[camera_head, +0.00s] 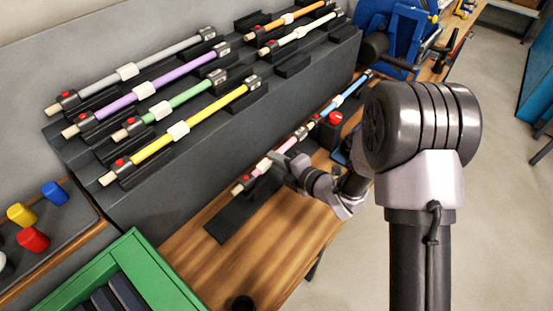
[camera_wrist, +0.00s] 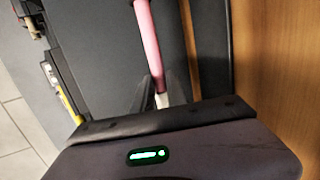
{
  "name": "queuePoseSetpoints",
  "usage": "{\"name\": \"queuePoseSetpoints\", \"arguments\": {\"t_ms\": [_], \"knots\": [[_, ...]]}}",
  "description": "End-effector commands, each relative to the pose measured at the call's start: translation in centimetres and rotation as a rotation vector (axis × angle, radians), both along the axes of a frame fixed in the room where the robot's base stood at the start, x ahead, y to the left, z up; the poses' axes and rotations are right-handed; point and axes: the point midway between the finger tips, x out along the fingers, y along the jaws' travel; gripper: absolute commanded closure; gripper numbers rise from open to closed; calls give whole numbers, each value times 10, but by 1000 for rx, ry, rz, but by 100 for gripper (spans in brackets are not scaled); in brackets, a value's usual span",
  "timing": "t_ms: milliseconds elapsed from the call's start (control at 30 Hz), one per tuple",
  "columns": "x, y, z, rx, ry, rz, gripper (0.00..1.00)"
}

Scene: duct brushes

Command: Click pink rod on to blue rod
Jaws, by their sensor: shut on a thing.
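The pink rod (camera_head: 288,145) lies over a long dark rail (camera_head: 232,218) on the wooden bench, with a red-buttoned dark collar at its near end. The blue rod (camera_head: 350,90) lies farther along, roughly in line with it. The pink rod's far end is close to the blue rod's near end; I cannot tell whether they are joined. My gripper (camera_head: 279,160) is shut on the pink rod near its middle and hides part of it. In the wrist view the pink rod (camera_wrist: 148,40) runs up from between my fingers (camera_wrist: 158,88).
A red button (camera_head: 335,118) on a dark block stands right of the rods. A stepped dark rack (camera_head: 190,165) to the left holds several coloured rods. A green crate (camera_head: 135,262) is at the lower left, a blue machine (camera_head: 400,35) at the back. Bare bench (camera_head: 270,250) lies in front.

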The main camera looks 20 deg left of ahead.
Motion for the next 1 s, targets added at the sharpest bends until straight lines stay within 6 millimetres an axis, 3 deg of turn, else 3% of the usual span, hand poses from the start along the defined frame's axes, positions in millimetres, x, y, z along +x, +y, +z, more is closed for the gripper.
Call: {"name": "queuePoseSetpoints", "arguments": {"t_ms": [1000], "knots": [[0, -1, -3, 1, -1, 0, 100]]}}
